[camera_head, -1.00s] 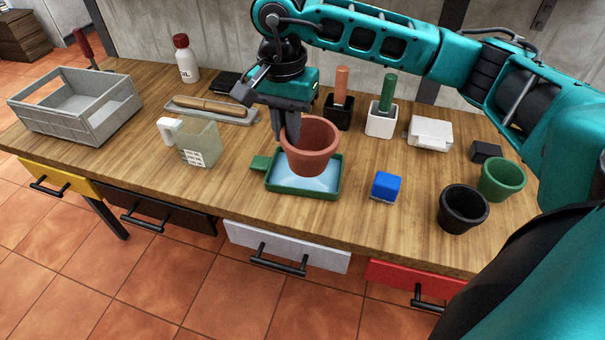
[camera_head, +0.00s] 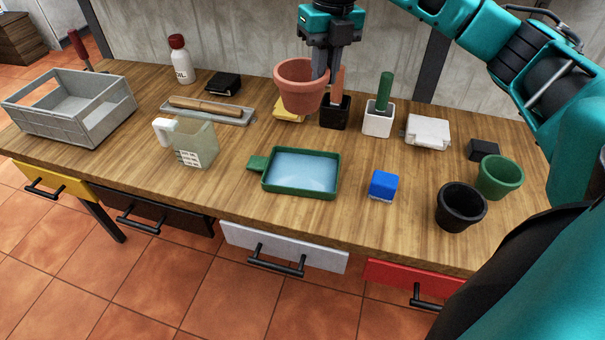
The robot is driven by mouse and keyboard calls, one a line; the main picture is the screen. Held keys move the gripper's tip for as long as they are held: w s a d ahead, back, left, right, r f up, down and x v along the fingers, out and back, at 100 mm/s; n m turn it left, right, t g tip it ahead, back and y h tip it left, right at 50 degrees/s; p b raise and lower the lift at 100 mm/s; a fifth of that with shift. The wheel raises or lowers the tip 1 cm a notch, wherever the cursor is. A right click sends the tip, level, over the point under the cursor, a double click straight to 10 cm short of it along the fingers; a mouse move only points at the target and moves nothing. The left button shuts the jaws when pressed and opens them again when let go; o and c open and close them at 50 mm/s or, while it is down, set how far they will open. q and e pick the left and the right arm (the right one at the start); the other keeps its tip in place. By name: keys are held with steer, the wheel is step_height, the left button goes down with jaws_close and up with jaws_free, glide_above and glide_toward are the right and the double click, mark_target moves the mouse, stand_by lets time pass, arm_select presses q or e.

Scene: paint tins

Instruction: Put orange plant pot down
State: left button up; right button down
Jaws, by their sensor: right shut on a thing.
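The orange plant pot (camera_head: 300,88) is terracotta-coloured and upright, toward the back of the workbench. My right gripper (camera_head: 326,66) is shut on its right rim, with the fingers pointing down. The pot appears raised, in front of or above a yellow object (camera_head: 288,112) that it partly hides. Whether the pot touches that object cannot be told. My left gripper does not show.
The green tray (camera_head: 301,173) with a pale blue inside lies bare mid-bench. A black holder (camera_head: 335,111) stands right beside the pot, a white holder (camera_head: 377,122) further right. A blue block (camera_head: 383,185), black pot (camera_head: 460,206) and green pot (camera_head: 499,177) stand at right.

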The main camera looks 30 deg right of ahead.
steer(key=shift+d+m, duration=0.15)
steer(key=shift+m, duration=0.25)
arm_select(q)
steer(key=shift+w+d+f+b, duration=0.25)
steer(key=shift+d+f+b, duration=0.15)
steer(key=shift+b, duration=0.6)
arm_select(e)
steer(key=shift+f, duration=9.9)
